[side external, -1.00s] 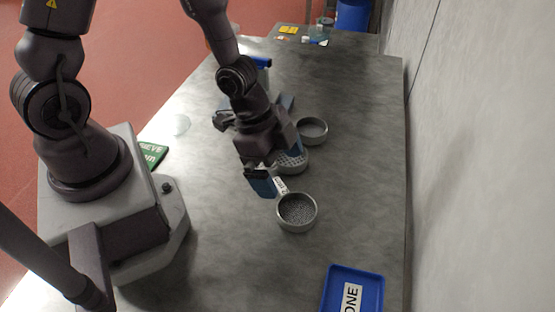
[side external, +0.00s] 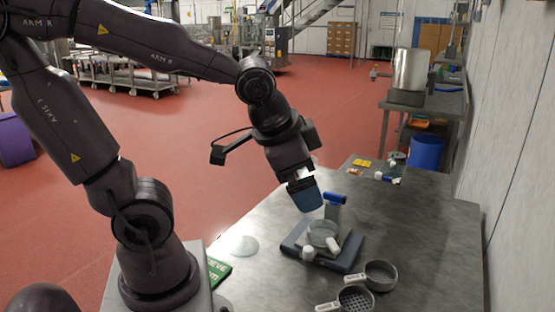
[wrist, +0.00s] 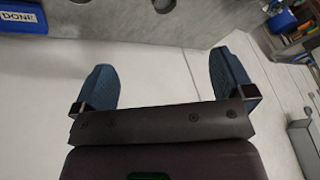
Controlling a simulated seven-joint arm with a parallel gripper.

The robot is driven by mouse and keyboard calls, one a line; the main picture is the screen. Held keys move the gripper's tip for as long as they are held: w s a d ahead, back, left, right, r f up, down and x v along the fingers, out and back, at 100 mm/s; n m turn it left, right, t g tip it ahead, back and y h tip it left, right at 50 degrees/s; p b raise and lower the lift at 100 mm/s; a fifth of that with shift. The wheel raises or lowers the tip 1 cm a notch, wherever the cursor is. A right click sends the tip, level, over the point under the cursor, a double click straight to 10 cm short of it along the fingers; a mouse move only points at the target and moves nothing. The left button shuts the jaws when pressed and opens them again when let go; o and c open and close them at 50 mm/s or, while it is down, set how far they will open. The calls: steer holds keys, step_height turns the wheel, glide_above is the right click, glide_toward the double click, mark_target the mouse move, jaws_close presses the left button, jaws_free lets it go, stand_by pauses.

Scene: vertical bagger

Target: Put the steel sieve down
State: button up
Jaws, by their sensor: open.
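A round steel sieve with a perforated bottom (side external: 357,297) stands on the table at the lower edge of the side view. Its labelled handle points left. A plain round pan (side external: 381,275) stands just behind it. My gripper (side external: 305,193) is raised above the table, left of and well above the sieve. In the wrist view, my gripper (wrist: 164,82) has its two blue fingers wide apart with nothing between them. No sieve shows in the wrist view. The nearer sieve from the earlier frame is outside the present side view.
A dark platform (side external: 348,258) with a clear bowl (side external: 322,233) and white pieces stands below my gripper. A blue-topped post (side external: 335,203) rises behind it. A green sign (side external: 217,271) and a pale disc (side external: 243,246) lie left. A blue DONE tray (wrist: 22,18) shows in the wrist view.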

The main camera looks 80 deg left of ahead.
steer(key=shift+n+h, duration=0.8)
steer(key=s+r, duration=0.1)
steer(key=s, duration=0.1)
steer(key=s+r, duration=0.2)
steer(key=shift+d+r, duration=0.3)
steer(key=shift+d, duration=0.1)
